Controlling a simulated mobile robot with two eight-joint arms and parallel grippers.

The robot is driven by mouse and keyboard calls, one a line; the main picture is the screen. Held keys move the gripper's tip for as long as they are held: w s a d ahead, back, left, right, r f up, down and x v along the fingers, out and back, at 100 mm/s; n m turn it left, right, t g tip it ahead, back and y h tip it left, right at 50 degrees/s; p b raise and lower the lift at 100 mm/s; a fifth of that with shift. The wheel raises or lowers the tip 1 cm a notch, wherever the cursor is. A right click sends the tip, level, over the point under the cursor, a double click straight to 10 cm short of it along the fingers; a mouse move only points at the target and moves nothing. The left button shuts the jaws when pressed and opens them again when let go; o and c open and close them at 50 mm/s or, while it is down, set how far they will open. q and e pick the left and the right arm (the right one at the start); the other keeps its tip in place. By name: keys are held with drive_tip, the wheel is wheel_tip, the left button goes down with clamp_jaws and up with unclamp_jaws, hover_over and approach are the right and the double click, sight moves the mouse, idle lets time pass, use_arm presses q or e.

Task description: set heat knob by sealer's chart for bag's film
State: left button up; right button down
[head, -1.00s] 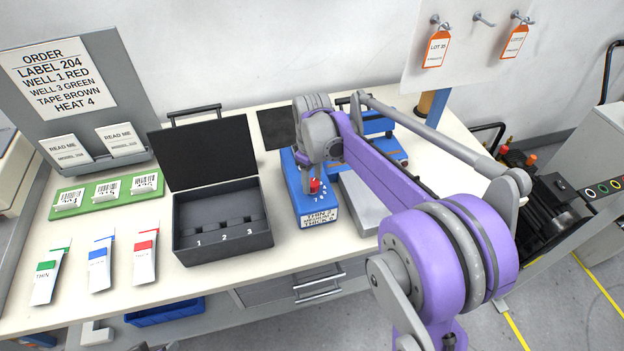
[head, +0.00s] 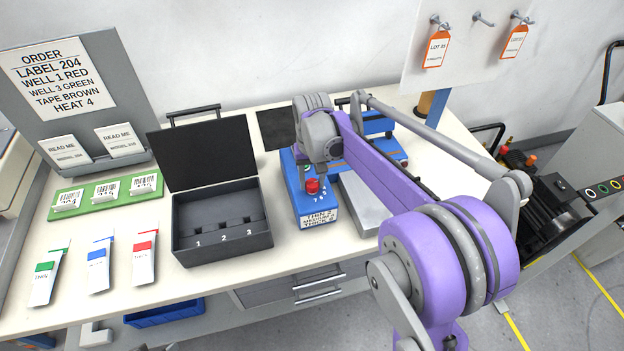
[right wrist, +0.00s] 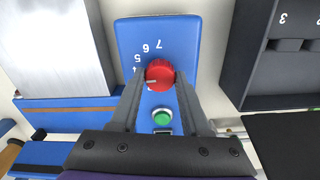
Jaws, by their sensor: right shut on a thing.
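The blue sealer (head: 300,205) stands right of the black case, with a red heat knob (head: 313,186) on top. A white chart label (head: 320,217) is on its front; its lines are too small to read surely. In the right wrist view my right gripper (right wrist: 160,82) is shut on the red knob (right wrist: 160,72), one finger on each side. The knob's white mark points left, just below the 4; digits 5, 6 and 7 curve above. A green button (right wrist: 162,118) is beside the knob. I cannot identify the bag. My left gripper is not in view.
The open black case (head: 222,250) has wells 1 to 3. Red, blue and green-banded packets (head: 98,265) lie at left. The order board (head: 60,75) reads HEAT 4. A grey metal block (head: 362,207) is right of the sealer. Orange tags (head: 436,50) hang behind.

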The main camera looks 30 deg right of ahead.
sight(312, 182)
drive_tip(key=shift+m, duration=0.4)
drive_tip(key=shift+c, duration=1.9)
unclamp_jaws()
drive_tip(key=shift+r, duration=0.1)
wheel_tip(312, 182, up, 11)
drive_tip(key=shift+p, duration=0.35)
